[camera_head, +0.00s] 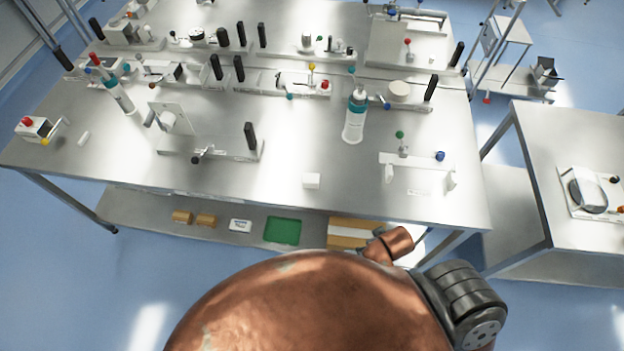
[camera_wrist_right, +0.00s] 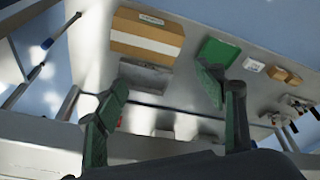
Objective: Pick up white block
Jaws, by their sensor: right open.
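My left gripper is in neither view.
A white bottle (camera_head: 355,117) stands behind and right of the block. A white bracket fixture (camera_head: 418,160) is to its right, and a fixture with a black handle (camera_head: 251,136) to its left. The lower shelf holds a green tray (camera_head: 283,230) and a cardboard box (camera_head: 348,232).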

